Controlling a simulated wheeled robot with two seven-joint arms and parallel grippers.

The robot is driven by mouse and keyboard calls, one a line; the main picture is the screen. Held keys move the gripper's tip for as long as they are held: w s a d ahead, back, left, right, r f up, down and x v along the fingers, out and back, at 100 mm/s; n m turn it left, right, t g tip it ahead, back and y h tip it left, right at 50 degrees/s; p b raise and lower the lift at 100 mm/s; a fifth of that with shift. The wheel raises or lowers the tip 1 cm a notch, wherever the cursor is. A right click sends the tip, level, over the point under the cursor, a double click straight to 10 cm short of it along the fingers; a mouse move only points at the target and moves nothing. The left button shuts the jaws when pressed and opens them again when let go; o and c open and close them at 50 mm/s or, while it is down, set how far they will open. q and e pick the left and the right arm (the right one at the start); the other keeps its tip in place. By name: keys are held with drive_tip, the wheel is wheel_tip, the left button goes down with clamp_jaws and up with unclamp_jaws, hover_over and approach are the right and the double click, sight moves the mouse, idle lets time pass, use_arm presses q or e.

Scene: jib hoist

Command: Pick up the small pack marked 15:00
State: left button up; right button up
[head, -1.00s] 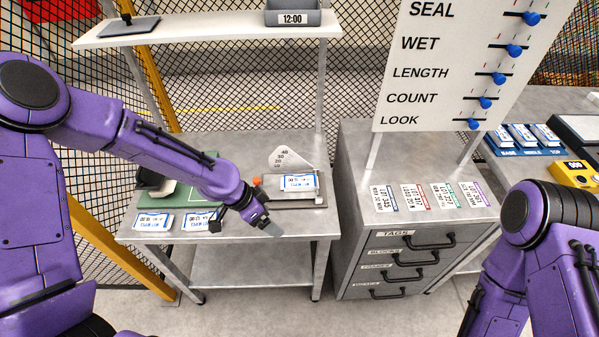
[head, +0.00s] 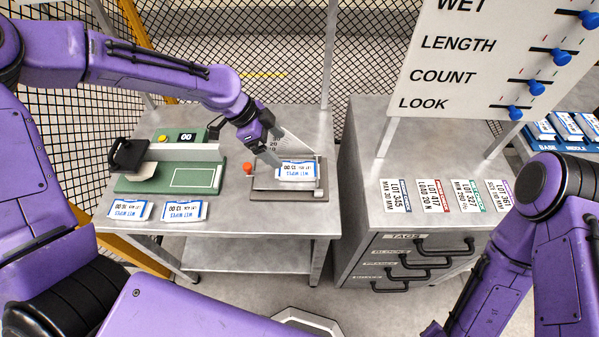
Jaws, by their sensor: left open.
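Three small white-and-blue packs show, their print upside down to me and the times too small to read surely. One pack (head: 297,170) lies on the plate of a small scale (head: 290,195). Another pack (head: 130,210) and a third pack (head: 184,211) lie side by side at the table's front left. My left gripper (head: 270,158) is open, its fingers pointing down just left of and above the pack on the scale. I cannot tell whether it touches that pack. My right gripper is out of view; only its arm shows at lower right.
A green device (head: 195,178) with a black handle (head: 127,155) stands left on the steel table (head: 230,222). An orange-red knob (head: 247,168) is beside the scale. A drawer cabinet (head: 345,190) with several tags stands to the right, below a board (head: 470,60) with blue sliders.

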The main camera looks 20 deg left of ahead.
use_arm(q)
approach(296, 168)
drive_tip(key=p+x, duration=0.1)
drive_tip(key=x, duration=0.1)
drive_tip(key=shift+w+d+f, duration=0.2)
drive_tip(key=shift+d, duration=0.25)
drive_tip(key=shift+d+f, duration=0.2)
drive_tip(key=shift+f, duration=0.15)
drive_tip(key=shift+d+f, duration=0.2)
drive_tip(key=shift+f, duration=0.1)
drive_tip(key=p+x, duration=0.1)
drive_tip(key=x, duration=0.3)
drive_tip(key=shift+a+f+p, duration=0.15)
drive_tip(key=shift+a+p, duration=0.1)
drive_tip(key=shift+p, duration=0.15)
drive_tip(key=shift+w+d+f, duration=0.1)
drive_tip(key=shift+d+f, duration=0.1)
drive_tip(key=shift+f, duration=0.1)
drive_tip(key=shift+f+b, duration=0.2)
drive_tip(key=shift+b, duration=0.1)
drive_tip(key=shift+c, duration=0.3)
